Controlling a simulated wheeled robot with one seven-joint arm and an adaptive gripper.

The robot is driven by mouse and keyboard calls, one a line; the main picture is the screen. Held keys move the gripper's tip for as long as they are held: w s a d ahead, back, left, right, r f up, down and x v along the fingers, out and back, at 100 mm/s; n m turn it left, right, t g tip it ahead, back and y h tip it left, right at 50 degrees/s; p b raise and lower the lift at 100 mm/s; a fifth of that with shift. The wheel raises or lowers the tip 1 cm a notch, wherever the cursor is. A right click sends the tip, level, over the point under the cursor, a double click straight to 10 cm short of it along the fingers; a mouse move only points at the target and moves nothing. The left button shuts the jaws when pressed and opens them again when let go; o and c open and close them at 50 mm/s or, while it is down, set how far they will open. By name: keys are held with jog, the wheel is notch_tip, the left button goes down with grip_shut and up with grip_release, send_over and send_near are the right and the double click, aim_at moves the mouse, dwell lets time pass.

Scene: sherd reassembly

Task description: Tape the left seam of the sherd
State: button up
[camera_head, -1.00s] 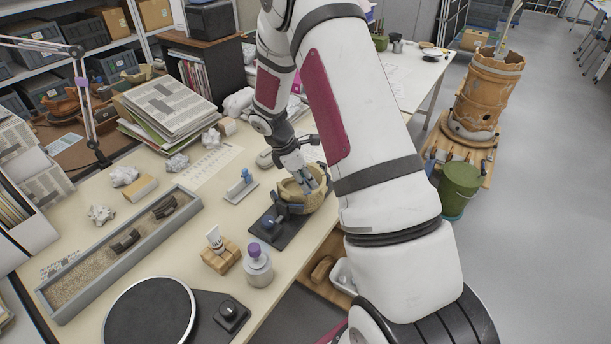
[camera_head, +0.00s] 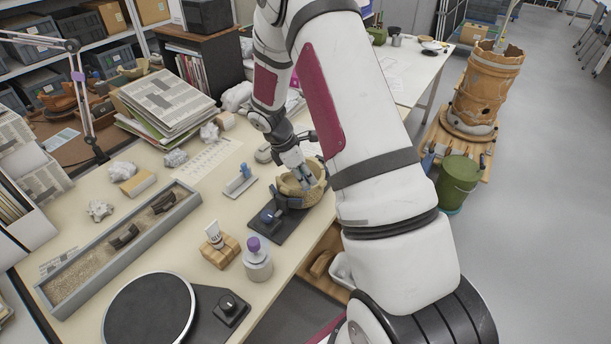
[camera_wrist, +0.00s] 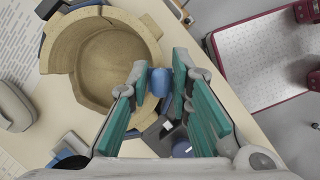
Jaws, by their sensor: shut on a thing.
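The tan vessel (camera_head: 312,196) sits in a holder with a black base (camera_head: 284,228) near the table's front edge. In the wrist view the vessel (camera_wrist: 100,62) is open upward, with a stepped break in its rim at left. I cannot clearly tell the sherd and its left seam from the wall. My gripper (camera_wrist: 163,85) points down at the vessel's rim, its green-padded fingers shut on a small blue piece (camera_wrist: 160,83). Whether this piece touches the vessel is unclear. In the head view my gripper (camera_head: 304,180) partly hides the vessel.
A small stand with a blue knob (camera_head: 244,170) is left of the vessel. A lidded jar (camera_head: 257,264), a wooden block with a tube (camera_head: 220,251) and a turntable (camera_head: 150,316) stand nearer. A long sand tray (camera_head: 121,245) lies left. Papers (camera_head: 167,102) are stacked behind.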

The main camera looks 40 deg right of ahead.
jog(key=shift+f+b, duration=0.5)
jog(key=shift+f, duration=0.9)
dwell(1.8)
jog(key=o, duration=0.8)
jog(key=v, duration=1.2)
